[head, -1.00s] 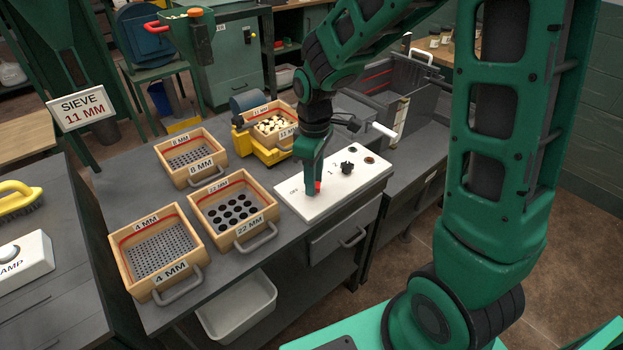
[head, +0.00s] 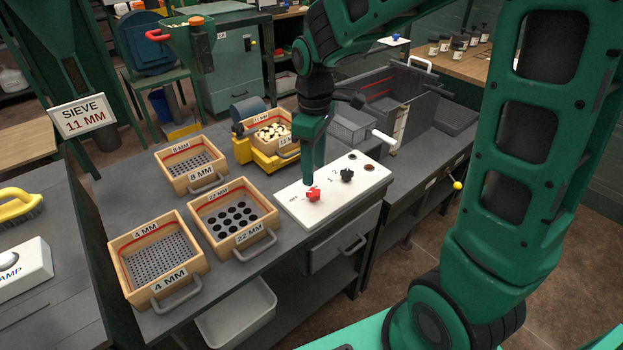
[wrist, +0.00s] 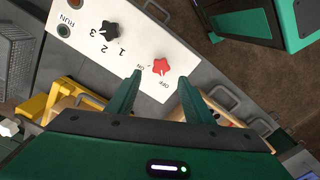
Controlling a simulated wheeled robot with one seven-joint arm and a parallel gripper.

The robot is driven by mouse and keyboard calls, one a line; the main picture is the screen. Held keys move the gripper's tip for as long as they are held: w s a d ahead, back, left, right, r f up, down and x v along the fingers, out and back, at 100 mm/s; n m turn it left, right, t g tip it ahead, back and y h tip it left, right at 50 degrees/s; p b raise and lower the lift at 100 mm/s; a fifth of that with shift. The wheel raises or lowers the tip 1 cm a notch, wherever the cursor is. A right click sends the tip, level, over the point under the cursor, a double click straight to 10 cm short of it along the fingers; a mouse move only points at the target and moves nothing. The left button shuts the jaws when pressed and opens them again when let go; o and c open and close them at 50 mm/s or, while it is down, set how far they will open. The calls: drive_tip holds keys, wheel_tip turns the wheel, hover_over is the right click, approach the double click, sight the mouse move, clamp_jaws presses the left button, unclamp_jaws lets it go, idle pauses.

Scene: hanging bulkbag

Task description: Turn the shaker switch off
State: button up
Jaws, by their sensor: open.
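The white control panel (head: 340,182) lies on the bench and carries a red star-shaped switch knob (head: 313,194) marked ON and OFF. The knob also shows in the wrist view (wrist: 160,66), with the ON and OFF letters beside it; I cannot tell for certain which mark it points to. My gripper (head: 311,180) points down close to the red knob, partly in front of the panel. In the wrist view my gripper (wrist: 160,80) is open, with the knob just beyond and between its fingertips. It holds nothing.
A black knob (head: 347,175) marked with numbers and a RUN button (head: 370,167) share the panel. The yellow shaker (head: 270,152) holds a sieve box of pale pieces. Sieve boxes (head: 232,245) stand to the left. A white-handled bin (head: 405,92) is behind right.

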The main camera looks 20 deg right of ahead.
drive_tip(key=shift+r, duration=1.9)
drive_tip(key=s+d+m, duration=0.7)
drive_tip(key=s+d, duration=0.1)
drive_tip(key=s, duration=0.4)
drive_tip(key=s+d+m, duration=0.8)
drive_tip(key=s+d, duration=0.1)
drive_tip(key=s, duration=0.3)
drive_tip(key=shift+d+m, duration=0.25)
drive_tip(key=shift+m, duration=0.05)
drive_tip(key=shift+s+f, duration=0.1)
